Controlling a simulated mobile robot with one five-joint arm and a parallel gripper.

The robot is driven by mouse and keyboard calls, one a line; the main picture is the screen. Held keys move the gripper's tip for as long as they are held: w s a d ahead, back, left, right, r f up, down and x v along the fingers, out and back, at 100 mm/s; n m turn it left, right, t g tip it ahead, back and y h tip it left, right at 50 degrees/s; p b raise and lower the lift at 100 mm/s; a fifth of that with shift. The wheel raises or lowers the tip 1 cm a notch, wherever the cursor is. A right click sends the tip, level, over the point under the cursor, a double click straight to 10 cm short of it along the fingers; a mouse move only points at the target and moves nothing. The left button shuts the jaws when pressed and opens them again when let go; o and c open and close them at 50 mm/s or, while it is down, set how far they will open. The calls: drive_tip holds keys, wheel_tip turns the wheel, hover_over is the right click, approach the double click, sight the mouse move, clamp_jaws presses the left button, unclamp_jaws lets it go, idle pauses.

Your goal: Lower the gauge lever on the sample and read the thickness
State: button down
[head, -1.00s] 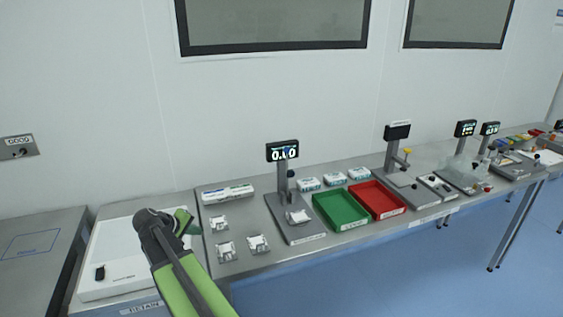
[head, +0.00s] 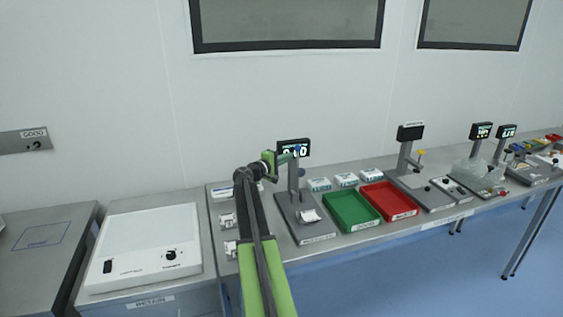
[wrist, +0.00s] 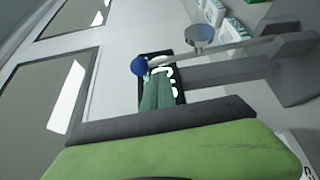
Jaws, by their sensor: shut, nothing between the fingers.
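The thickness gauge is a grey stand on the bench, with a base plate (head: 305,232), a post and a dark display (head: 304,146). The display's white digits are partly hidden by my gripper in the head view. A white sample (head: 310,215) lies on the base. In the wrist view, the lever (wrist: 190,60) is a light bar ending in a blue ball knob (wrist: 138,66). My gripper (head: 290,156) is shut and empty at display height. Its teal fingertips (wrist: 155,86) are close to the knob in the wrist view; I cannot tell whether they touch.
A green tray (head: 332,197) and a red tray (head: 371,188) stand right of the gauge, with small white boxes (head: 346,179) behind. A white light box (head: 140,225) is at left. White sample pieces (head: 228,220) lie beside my arm. More instruments stand farther right.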

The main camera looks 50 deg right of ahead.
drive_tip(key=shift+s+d, duration=0.2)
drive_tip(key=shift+d, duration=1.25)
